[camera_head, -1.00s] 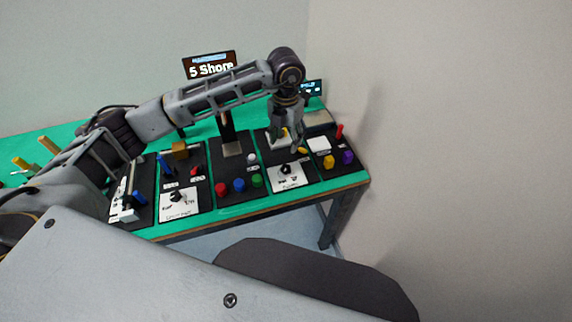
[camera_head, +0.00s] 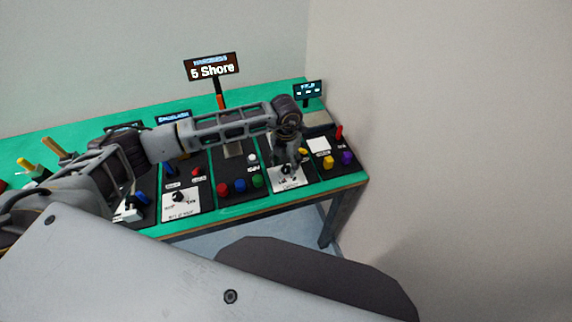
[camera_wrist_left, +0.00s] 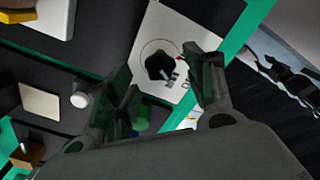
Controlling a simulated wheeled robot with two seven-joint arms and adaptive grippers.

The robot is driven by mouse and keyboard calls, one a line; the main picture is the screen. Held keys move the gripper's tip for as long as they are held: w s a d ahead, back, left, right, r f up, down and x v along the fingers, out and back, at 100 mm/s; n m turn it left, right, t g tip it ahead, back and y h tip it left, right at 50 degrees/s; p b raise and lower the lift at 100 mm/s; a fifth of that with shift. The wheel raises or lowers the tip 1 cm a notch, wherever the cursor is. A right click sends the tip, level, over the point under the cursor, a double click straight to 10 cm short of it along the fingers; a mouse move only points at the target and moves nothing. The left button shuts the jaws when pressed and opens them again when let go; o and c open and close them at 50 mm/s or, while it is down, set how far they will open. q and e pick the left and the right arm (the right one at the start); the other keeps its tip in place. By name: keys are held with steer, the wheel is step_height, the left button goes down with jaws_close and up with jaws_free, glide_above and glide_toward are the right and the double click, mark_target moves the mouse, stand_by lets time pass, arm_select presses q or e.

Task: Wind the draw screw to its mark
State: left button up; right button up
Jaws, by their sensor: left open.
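In the head view the left gripper (camera_head: 289,162) is over the same plate (camera_head: 285,187) and partly hides the knob. My right gripper is not in view.
Left of this plate are red, blue and green buttons (camera_head: 239,186) and another dial plate (camera_head: 180,206). To the right are yellow and purple knobs (camera_head: 337,160) and a red lever (camera_head: 339,132). A display reading "5 Shore" (camera_head: 211,68) stands behind. The green table (camera_head: 350,179) ends nearby at right.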

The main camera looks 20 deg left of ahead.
arm_select(q)
steer(key=shift+f, duration=0.95)
steer(key=c, duration=1)
